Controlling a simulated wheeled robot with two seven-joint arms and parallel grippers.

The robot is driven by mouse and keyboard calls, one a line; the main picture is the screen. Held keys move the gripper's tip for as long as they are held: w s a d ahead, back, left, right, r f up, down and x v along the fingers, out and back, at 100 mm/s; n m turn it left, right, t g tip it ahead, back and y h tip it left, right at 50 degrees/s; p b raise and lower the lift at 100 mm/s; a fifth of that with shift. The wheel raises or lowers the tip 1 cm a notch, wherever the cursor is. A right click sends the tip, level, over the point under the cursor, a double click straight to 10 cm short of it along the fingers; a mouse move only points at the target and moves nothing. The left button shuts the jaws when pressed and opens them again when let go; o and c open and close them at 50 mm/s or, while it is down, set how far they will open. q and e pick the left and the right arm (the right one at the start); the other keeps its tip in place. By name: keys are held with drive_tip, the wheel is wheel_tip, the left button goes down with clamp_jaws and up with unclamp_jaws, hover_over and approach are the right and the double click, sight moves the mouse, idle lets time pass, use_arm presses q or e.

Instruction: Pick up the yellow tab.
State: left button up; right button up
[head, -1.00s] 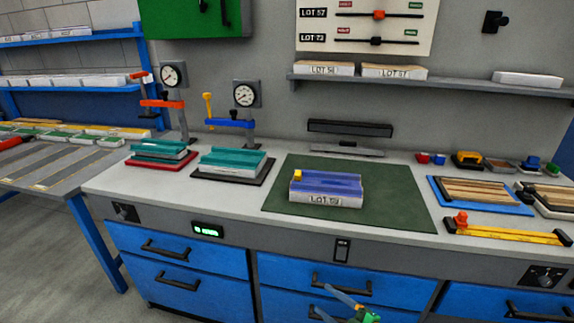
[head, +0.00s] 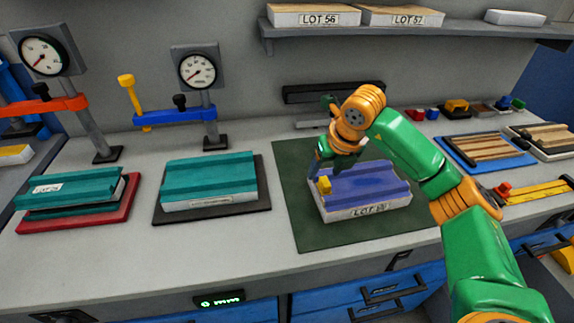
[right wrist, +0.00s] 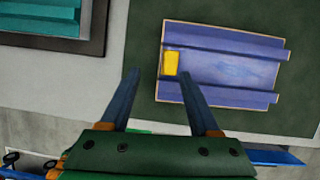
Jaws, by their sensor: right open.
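The yellow tab (head: 324,185) sits at the left end of a blue-topped panel (head: 368,186) with a white LOT label on its front. In the right wrist view the yellow tab (right wrist: 171,63) lies at the panel's left edge, beyond the fingertips. My right gripper (head: 318,168) is open and empty, just above and beside the tab in the head view. In the right wrist view my right gripper's two fingers (right wrist: 158,75) are spread apart, with the tab showing slightly right of the middle between their tips. My left gripper is not in view.
The panel rests on a dark green mat (head: 300,228). Teal panels lie on a black plate (head: 170,212) and a red plate (head: 125,215) to the left, with gauge presses behind. A blue tray (head: 515,175) of wood strips lies right. A shelf (head: 340,33) hangs behind.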

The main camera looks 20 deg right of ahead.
sight(326, 181)
drive_tip(key=shift+w+d+r+h, duration=0.25)
drive_tip(key=shift+w+d+h, duration=0.05)
drive_tip(key=shift+d+f+p, duration=0.2)
drive_tip(key=shift+f+p, duration=0.15)
drive_tip(key=shift+s+d+f+p, duration=0.1)
drive_tip(key=shift+d+f+p, duration=0.2)
drive_tip(key=shift+f+p, duration=0.25)
drive_tip(key=shift+s+d+f+p, duration=0.1)
drive_tip(key=shift+d+f+p, duration=0.2)
drive_tip(key=shift+f, duration=0.35)
drive_tip(key=x, duration=0.3)
drive_tip(key=shift+a, duration=0.15)
drive_tip(key=shift+w+a+f, duration=0.15)
drive_tip(key=shift+w, duration=0.2)
drive_tip(key=shift+s, duration=0.15)
clamp_jaws()
